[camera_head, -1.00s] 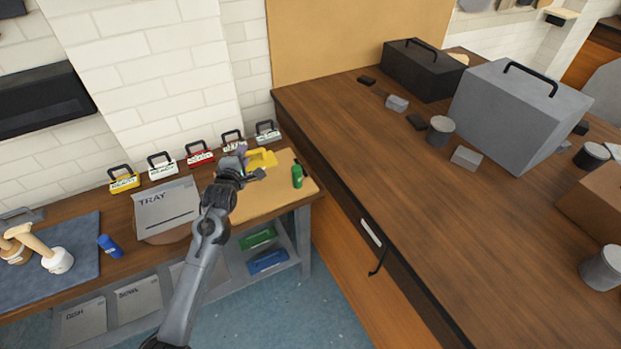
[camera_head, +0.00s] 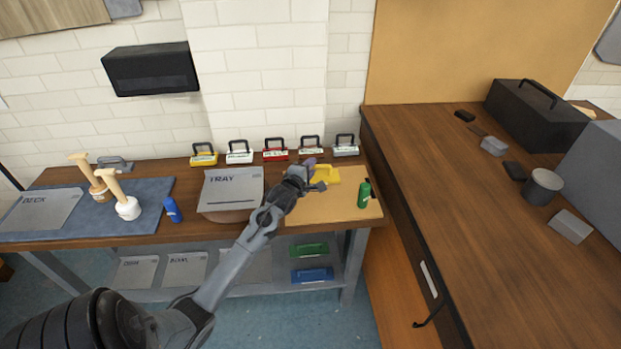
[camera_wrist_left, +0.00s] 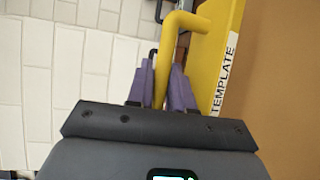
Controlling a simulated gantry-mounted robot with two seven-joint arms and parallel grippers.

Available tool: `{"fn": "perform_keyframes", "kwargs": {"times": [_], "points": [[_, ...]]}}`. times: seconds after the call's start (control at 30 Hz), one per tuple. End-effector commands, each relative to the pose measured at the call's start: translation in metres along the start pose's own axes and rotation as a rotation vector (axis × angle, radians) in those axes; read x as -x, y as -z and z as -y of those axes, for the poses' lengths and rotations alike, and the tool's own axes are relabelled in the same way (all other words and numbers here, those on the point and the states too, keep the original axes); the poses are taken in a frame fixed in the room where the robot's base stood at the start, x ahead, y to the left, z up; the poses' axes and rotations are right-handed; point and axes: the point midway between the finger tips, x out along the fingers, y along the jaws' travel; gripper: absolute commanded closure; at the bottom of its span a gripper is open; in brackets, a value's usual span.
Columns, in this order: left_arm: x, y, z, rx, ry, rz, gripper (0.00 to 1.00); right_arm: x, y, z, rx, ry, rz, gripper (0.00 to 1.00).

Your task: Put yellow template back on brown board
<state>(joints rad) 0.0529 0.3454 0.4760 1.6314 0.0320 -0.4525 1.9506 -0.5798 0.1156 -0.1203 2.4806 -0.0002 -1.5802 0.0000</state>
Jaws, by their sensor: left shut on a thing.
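The yellow template (camera_head: 326,176) is at the brown board (camera_head: 340,207) on the bench, near the board's back edge. In the left wrist view the yellow template (camera_wrist_left: 222,50) shows its "TEMPLATE" label and a yellow bar handle. My left gripper (camera_head: 311,171) is shut on that handle; its purple fingers (camera_wrist_left: 168,85) lie on both sides of the bar. I cannot tell whether the template touches the board or hangs just above it. My right gripper is not in view.
A green bottle (camera_head: 363,194) stands on the board's right side. A grey tray template (camera_head: 231,190) lies left of the board. Several handled, labelled blocks, one of them red (camera_head: 275,153), line the wall behind. A taller brown counter (camera_head: 480,230) borders the bench on the right.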

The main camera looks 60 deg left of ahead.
Motion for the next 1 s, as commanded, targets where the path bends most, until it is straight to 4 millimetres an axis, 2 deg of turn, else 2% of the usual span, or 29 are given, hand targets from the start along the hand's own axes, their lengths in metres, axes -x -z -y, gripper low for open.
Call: {"fn": "perform_keyframes", "kwargs": {"times": [0.1,0.23,0.63,0.67,0.8,0.83,1.0], "points": [[-0.003,0.002,0.018,-0.001,-0.002,0.0,1.0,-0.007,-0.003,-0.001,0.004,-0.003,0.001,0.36],[-0.006,0.003,0.032,-0.001,-0.002,0.0,1.0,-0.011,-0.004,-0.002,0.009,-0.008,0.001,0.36],[-0.006,0.004,0.035,0.001,-0.003,0.0,1.0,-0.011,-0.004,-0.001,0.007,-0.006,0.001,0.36],[-0.006,0.004,0.038,0.0,0.002,0.0,0.78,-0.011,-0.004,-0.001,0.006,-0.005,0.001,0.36],[-0.006,0.004,0.038,0.0,0.001,0.0,0.56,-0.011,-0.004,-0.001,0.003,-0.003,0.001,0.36],[-0.006,0.004,0.038,0.0,0.001,0.0,0.54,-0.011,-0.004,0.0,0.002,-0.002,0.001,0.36],[-0.006,0.004,0.038,0.0,0.001,0.0,0.54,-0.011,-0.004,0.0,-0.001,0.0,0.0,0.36]]}}
